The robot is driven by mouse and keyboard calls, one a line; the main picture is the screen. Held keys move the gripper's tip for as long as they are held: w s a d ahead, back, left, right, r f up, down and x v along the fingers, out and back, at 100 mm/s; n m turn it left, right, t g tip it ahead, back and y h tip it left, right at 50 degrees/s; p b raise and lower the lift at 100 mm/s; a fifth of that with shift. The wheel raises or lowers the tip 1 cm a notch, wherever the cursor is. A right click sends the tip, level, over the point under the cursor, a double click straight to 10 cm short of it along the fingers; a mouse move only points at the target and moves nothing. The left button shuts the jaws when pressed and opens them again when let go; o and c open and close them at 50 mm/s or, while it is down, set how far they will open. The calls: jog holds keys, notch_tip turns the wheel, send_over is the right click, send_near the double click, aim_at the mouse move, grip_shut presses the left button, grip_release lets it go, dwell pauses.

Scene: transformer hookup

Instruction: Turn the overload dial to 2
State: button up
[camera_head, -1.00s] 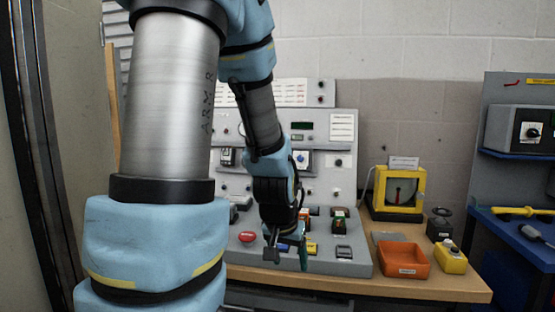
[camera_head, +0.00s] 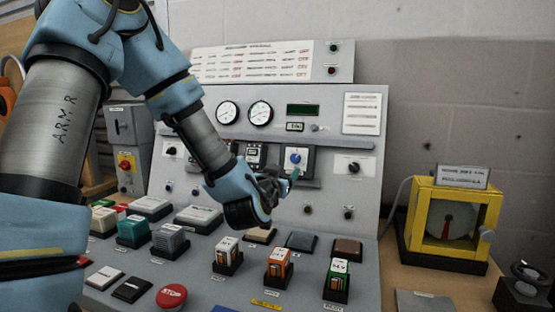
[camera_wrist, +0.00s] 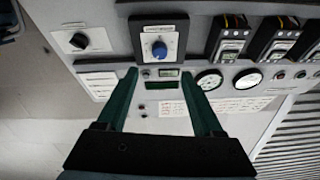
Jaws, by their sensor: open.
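A blue round dial (camera_head: 295,157) sits on a white plate in a dark frame, on the upright face of the grey console. Its label and scale are too small to read, so I cannot tell its setting. It also shows in the wrist view (camera_wrist: 159,49), just beyond and between the fingertips. My gripper (camera_head: 290,178) is just in front of and slightly below the dial in the head view. In the wrist view its two green fingers (camera_wrist: 159,74) are spread apart with nothing between them, and no contact with the dial is visible.
A black knob (camera_head: 354,167) on a white plate sits right of the dial. Two round gauges (camera_head: 244,113) and a dark display (camera_head: 303,110) are above. Several coloured blocks (camera_head: 279,266) and a red button (camera_head: 171,297) stand on the lower deck. A yellow-framed device (camera_head: 452,224) is at right.

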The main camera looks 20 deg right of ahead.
aim_at(294, 159)
jog(key=p+x, duration=0.2)
jog(key=x, duration=0.8)
jog(key=shift+w+p, duration=0.1)
jog(key=shift+p, duration=0.3)
grip_shut()
